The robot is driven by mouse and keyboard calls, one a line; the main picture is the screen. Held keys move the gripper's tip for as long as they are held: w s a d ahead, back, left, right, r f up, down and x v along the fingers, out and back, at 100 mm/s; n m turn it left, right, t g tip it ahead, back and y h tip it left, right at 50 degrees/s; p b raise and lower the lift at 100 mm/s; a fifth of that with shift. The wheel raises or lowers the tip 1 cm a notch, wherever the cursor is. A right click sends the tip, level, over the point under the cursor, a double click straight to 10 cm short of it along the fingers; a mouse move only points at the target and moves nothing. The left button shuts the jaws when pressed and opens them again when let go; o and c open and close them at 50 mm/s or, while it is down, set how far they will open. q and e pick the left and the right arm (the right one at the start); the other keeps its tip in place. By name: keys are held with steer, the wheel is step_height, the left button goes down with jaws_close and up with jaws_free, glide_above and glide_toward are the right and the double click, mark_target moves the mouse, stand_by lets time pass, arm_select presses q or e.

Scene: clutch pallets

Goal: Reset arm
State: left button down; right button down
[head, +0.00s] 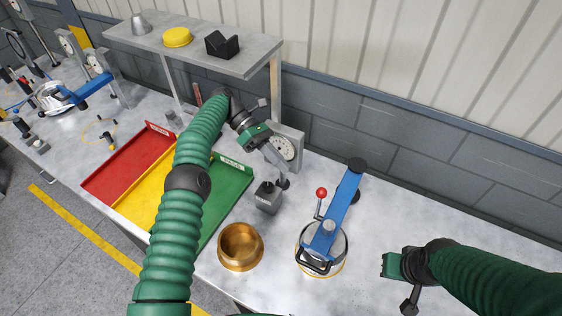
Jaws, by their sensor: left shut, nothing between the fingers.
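My left arm comes up from the bottom and bends over at the back of the bench. Its left gripper (275,158) is shut and empty, above the bench beside a dial gauge (285,148) and over a small dark grey block (268,197). I cannot tell whether it touches the gauge stand. My right gripper (405,290) is over the right part of the bench, to the right of the blue-armed clamp device (335,220). Its fingers show poorly, so I cannot tell whether they are open.
Red (125,165), yellow (139,203) and green (232,190) trays lie left of centre, partly behind my left arm. A brass cup (240,246) stands near the front edge. A raised shelf (205,55) holds several parts. The bench back right is clear.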

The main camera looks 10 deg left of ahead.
arm_select(q)
steer(key=shift+w+d, duration=0.1)
steer(key=s+d+f+m+t+y+b, duration=0.3)
steer(key=s+f+m+y+b, duration=0.2)
steer(key=f+m+y+b, duration=0.45)
steer(key=s+a+f+m+t+y+b, duration=0.1)
steer(key=s+a+f+m+t+b, duration=0.1)
steer(key=s, duration=0.6)
steer(key=s+a+f+m+t+y+b, duration=0.1)
steer(key=s+a+f+m+t+b, duration=0.1)
steer(key=s+a+f+m, duration=0.5)
steer(key=shift+s+a+f+t, duration=0.4)
steer(key=shift+s+a+t, duration=0.25)
steer(key=shift+s+t, duration=0.25)
steer(key=shift+w+d+m, duration=0.1)
steer(key=shift+w+m, duration=0.05)
steer(key=shift+m, duration=0.1)
